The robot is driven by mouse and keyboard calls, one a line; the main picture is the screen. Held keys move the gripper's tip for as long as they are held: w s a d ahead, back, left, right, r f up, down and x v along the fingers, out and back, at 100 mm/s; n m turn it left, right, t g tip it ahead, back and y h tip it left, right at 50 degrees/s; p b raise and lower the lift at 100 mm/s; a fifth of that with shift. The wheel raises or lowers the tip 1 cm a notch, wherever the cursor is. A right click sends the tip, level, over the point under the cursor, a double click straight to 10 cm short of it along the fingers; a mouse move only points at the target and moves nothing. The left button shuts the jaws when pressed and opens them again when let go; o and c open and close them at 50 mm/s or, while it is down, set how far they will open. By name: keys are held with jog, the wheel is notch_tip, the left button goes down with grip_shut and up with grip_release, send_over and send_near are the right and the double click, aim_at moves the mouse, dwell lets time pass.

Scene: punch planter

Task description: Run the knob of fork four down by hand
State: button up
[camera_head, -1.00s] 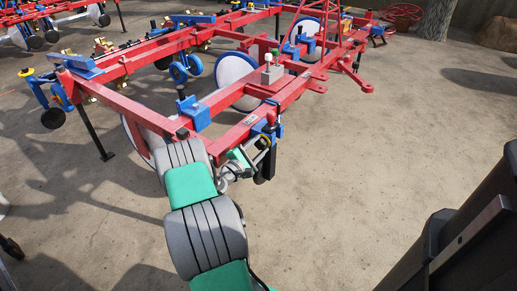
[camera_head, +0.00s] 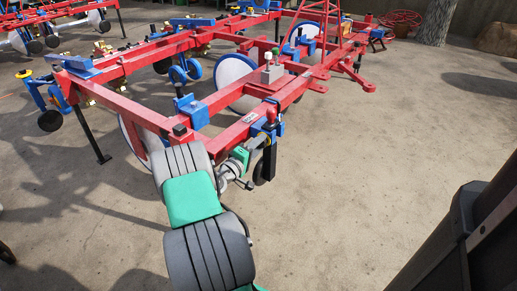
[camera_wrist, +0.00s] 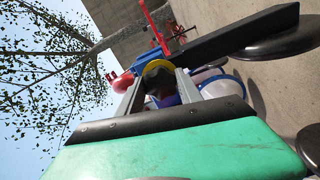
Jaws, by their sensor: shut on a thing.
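My gripper (camera_wrist: 158,92) reaches up in the wrist view with its two grey fingers on either side of a dark knob with a yellow rim (camera_wrist: 158,66). The fingers are shut on this knob, and its lower part is partly hidden between them. In the head view my gripper (camera_head: 256,146) is at the near right corner of the red frame, beside a blue fork bracket (camera_head: 272,128). The knob is too small and covered there to make out clearly. I see no number marking the fork.
The red frame (camera_head: 100,98) carries several blue brackets and white discs (camera_head: 236,68). A black post and a small dark wheel (camera_head: 262,170) stand close to my gripper. A grey box with a white knob (camera_head: 271,73) sits on the frame.

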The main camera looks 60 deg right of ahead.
jog(key=shift+f+m+b, duration=0.1)
jog(key=shift+m+b, duration=0.2)
jog(key=shift+m, duration=0.3)
jog(key=o, duration=1.4)
jog(key=shift+c, duration=0.2)
jog(key=w+a+p, duration=0.1)
jog(key=a+p, duration=0.1)
jog(key=a, duration=0.5)
jog(key=shift+a, duration=0.4)
jog(key=shift+w, duration=0.1)
